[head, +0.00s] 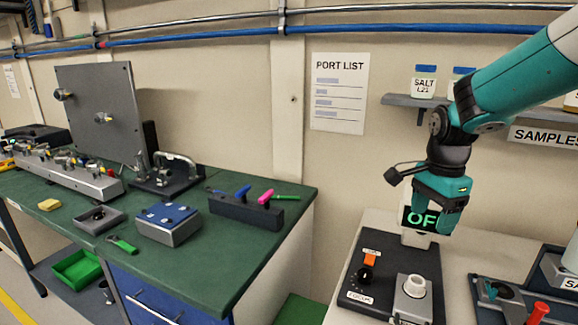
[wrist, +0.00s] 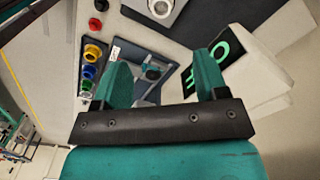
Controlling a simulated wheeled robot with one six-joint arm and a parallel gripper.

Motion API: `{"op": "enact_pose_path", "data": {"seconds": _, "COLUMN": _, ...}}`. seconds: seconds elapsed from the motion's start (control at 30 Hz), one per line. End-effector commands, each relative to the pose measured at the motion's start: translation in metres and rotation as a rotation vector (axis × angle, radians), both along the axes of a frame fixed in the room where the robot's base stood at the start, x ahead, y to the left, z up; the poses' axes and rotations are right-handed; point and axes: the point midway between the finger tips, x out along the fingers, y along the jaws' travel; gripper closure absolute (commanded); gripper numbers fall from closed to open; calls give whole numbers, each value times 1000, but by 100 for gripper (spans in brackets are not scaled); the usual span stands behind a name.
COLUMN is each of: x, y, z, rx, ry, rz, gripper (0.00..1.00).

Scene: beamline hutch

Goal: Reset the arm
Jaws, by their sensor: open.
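My gripper (head: 437,203) hangs at the end of my teal arm, pointing down in front of a small black display (head: 411,218) with green letters, which it partly covers. In the wrist view my gripper (wrist: 163,75) has its two teal fingers apart with nothing held between them. The display (wrist: 238,45) shows there beyond the right finger. Below my gripper in the head view is a dark box (head: 366,297) marked FOCUS, with a black knob and an orange switch. Beside it stands a grey block with a white round socket (head: 415,286).
A tray (head: 490,312) with a red-handled item is at the right edge. A shelf (head: 400,100) with jars is on the wall behind. A green-topped bench (head: 235,262) with tools and blocks fills the left. The wrist view shows several coloured round parts (wrist: 89,72).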

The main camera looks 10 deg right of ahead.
Motion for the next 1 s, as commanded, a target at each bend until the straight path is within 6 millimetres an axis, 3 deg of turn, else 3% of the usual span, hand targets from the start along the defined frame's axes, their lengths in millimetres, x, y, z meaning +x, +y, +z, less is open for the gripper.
{"op": "enact_pose_path", "data": {"seconds": 0.07, "x": -10, "y": 23, "z": 8, "rx": 19, "ry": -20, "rz": 154, "gripper": 34}}
{"op": "enact_pose_path", "data": {"seconds": 0.17, "x": -38, "y": 72, "z": 20, "rx": 60, "ry": -65, "rz": 516, "gripper": 34}}
{"op": "enact_pose_path", "data": {"seconds": 0.3, "x": -103, "y": 145, "z": 33, "rx": 129, "ry": -165, "rz": 1146, "gripper": 34}}
{"op": "enact_pose_path", "data": {"seconds": 0.43, "x": -164, "y": 189, "z": 38, "rx": 178, "ry": -270, "rz": 1640, "gripper": 34}}
{"op": "enact_pose_path", "data": {"seconds": 0.53, "x": -198, "y": 207, "z": 38, "rx": 202, "ry": -336, "rz": 1892, "gripper": 34}}
{"op": "enact_pose_path", "data": {"seconds": 0.63, "x": -216, "y": 215, "z": 38, "rx": 213, "ry": -375, "rz": 2023, "gripper": 34}}
{"op": "enact_pose_path", "data": {"seconds": 1.0, "x": -220, "y": 216, "z": 37, "rx": 216, "ry": -384, "rz": 2057, "gripper": 34}}
